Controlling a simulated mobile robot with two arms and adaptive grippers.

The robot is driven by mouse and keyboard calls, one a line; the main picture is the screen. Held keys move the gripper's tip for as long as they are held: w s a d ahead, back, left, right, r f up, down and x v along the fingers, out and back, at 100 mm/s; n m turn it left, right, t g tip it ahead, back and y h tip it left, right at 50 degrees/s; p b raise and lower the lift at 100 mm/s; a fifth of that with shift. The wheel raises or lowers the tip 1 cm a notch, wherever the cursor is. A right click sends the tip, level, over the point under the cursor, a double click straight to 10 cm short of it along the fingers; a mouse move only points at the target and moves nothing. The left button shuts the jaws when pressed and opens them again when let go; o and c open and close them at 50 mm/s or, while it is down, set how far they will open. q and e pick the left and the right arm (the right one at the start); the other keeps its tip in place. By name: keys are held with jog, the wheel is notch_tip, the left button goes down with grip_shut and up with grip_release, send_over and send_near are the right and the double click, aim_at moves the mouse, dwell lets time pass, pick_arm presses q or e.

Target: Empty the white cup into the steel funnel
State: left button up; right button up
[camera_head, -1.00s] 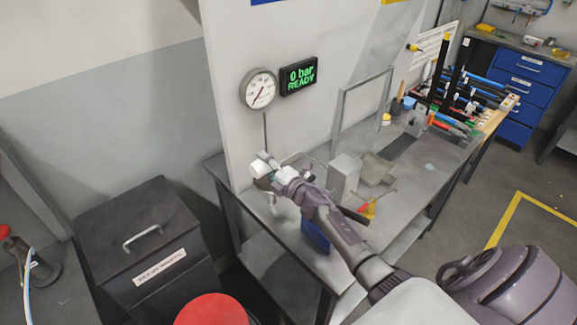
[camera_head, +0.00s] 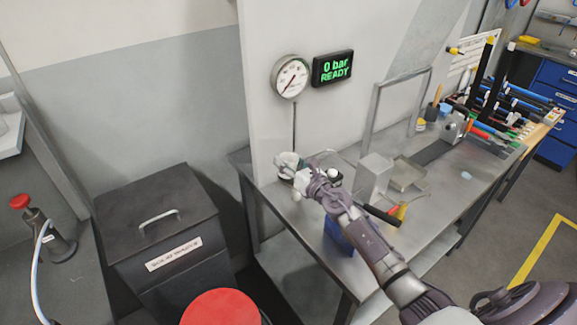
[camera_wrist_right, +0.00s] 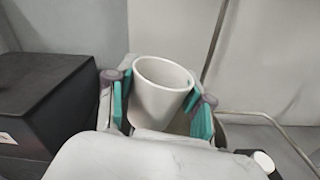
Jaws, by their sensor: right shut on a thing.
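My right gripper (camera_wrist_right: 160,105) is shut on the white cup (camera_wrist_right: 165,92), with teal pads on both sides of it. The cup is slightly tilted in the right wrist view and its mouth shows; I cannot see any contents. In the head view my right gripper (camera_head: 300,172) is by the wall panel, above the left end of the steel bench. The cup there is small and partly hidden by the gripper. I cannot clearly make out the steel funnel; an olive-grey surface behind the cup in the wrist view is mostly covered. My left gripper is not in view.
The steel bench (camera_head: 440,205) holds a grey block (camera_head: 374,177), a shallow metal tray (camera_head: 409,173) and a metal frame (camera_head: 373,112). A dark lidded bin (camera_head: 150,215) and red lid (camera_head: 220,308) stand left.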

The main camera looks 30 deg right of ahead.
jog(key=shift+d+n, duration=0.1)
jog(key=shift+n, duration=1)
jog(key=shift+r+p, duration=0.3)
jog(key=shift+r, duration=0.1)
jog(key=shift+r+p, duration=2.4)
jog(key=shift+p, duration=0.05)
jog(key=shift+f, duration=0.1)
